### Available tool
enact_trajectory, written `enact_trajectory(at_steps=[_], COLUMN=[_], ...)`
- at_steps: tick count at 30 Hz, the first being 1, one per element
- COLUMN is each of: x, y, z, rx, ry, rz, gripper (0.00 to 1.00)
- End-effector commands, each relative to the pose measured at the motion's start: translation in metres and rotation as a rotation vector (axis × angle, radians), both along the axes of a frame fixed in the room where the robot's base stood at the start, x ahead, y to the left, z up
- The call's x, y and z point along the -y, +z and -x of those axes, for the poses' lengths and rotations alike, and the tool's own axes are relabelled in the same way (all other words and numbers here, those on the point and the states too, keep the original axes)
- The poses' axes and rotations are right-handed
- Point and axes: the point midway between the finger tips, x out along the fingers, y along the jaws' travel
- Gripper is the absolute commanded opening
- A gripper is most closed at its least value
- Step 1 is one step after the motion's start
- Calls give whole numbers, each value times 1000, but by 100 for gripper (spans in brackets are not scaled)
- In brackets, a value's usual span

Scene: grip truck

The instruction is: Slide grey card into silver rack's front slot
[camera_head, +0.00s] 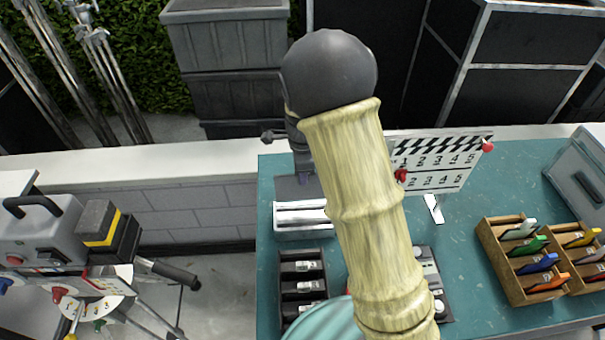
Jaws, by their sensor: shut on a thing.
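A silver rack (300,219) stands on the teal table, left of my raised arm. It has long ridges running left to right, and my arm covers its right end. I cannot make out the grey card as such. My arm, in a pale yellow sleeve with a dark rounded joint at the top, crosses the middle of the view.
A clapperboard (438,178) stands behind my arm. Wooden boxes (510,272) of coloured-handled items sit right. A cart with a grey case (48,240) stands left.

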Motion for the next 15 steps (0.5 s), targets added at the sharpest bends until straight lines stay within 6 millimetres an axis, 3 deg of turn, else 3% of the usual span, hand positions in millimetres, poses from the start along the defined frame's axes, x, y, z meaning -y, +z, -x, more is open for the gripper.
enact_trajectory(at_steps=[8, 15], x=[0, 0], y=[4, 14], z=[2, 19], rx=[-1, -4], ry=[0, -1], rz=[0, -1], gripper=[0, 0])
